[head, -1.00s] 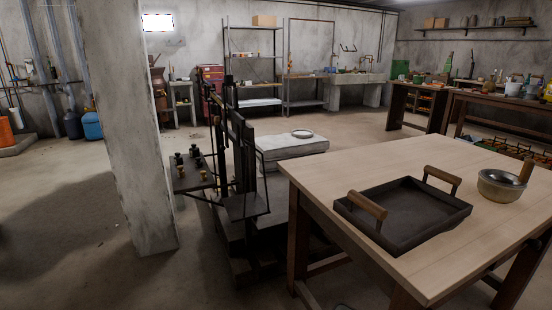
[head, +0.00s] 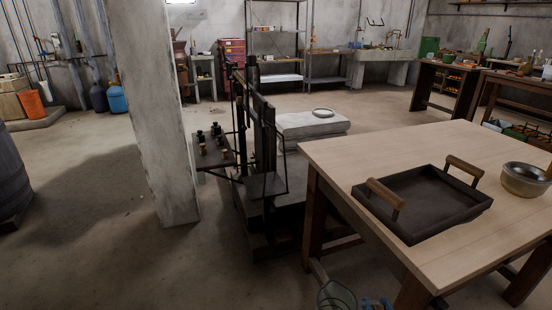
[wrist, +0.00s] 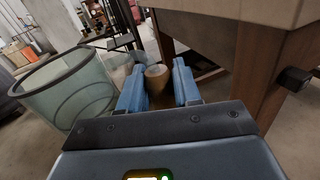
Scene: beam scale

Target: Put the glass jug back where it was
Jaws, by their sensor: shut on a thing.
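The glass jug (wrist: 68,88) is a pale greenish see-through vessel with a dark rim, large at the left of the wrist view. It also shows at the bottom edge of the head view (head: 337,296), partly cut off. My gripper (wrist: 158,84) has blue fingers, shut on a part of the jug; a brown round piece shows between them. In the head view my gripper (head: 376,303) is just right of the jug, low in front of the wooden table. How the fingers meet the jug is partly hidden.
The wooden table (head: 420,165) bears a dark tray (head: 455,208) with two wooden handles and a metal bowl (head: 525,179). The beam scale (head: 262,150) stands left of the table, beside a concrete pillar (head: 155,110). A barrel (head: 10,175) is at far left. Open floor lies left of the pillar.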

